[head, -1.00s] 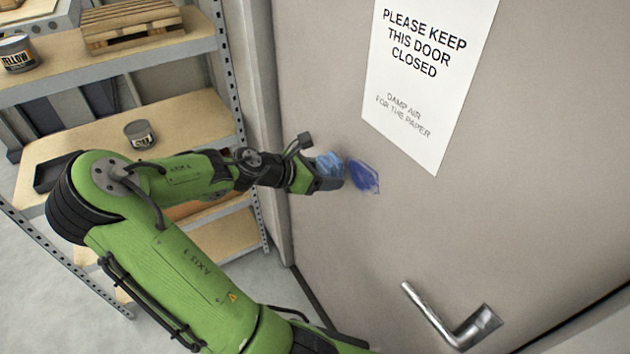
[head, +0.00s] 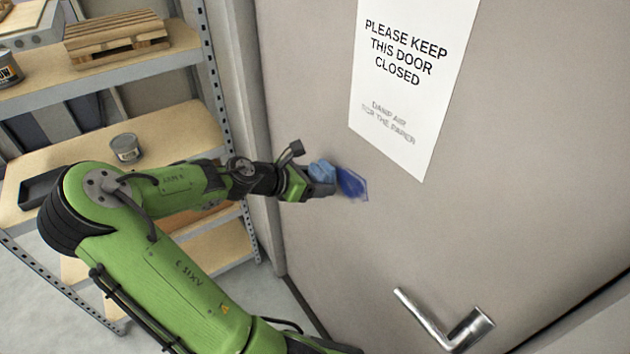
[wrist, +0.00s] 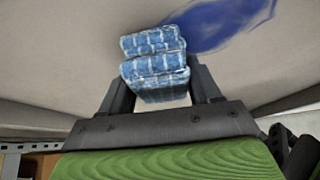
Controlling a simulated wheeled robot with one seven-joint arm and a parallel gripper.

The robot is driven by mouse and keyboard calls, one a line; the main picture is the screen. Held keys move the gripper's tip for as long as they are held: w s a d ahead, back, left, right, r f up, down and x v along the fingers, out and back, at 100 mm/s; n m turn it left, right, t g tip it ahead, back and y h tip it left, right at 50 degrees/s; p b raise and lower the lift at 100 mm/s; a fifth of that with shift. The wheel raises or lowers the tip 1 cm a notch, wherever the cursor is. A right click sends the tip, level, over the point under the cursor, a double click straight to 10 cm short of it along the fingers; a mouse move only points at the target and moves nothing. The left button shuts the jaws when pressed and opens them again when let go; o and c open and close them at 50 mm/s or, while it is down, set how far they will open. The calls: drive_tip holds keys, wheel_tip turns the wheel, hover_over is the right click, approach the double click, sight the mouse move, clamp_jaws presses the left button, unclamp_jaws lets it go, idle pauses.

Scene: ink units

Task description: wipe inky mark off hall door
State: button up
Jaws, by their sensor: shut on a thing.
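The hall door (head: 540,190) is a flat grey-beige panel. A dark blue inky mark (head: 352,184) is on it, with a faint smear at its edge; it also shows in the wrist view (wrist: 222,24). My gripper (head: 320,188) is shut on a folded blue checked cloth (wrist: 155,62), which sits between the two fingers in the wrist view. The cloth (head: 322,171) is at the left side of the mark in the head view. In the wrist view the cloth's upper end is beside the mark's left part. I cannot tell how firmly it touches the door.
A paper notice (head: 410,85) hangs on the door above and right of the mark. A metal door handle (head: 450,325) sticks out lower right. Shelving at the left holds a pallet (head: 115,38), a tin (head: 126,148) and a dark tray (head: 40,188).

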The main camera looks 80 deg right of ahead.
drive_tip(key=shift+s+d, duration=0.35)
drive_tip(key=shift+d, duration=0.05)
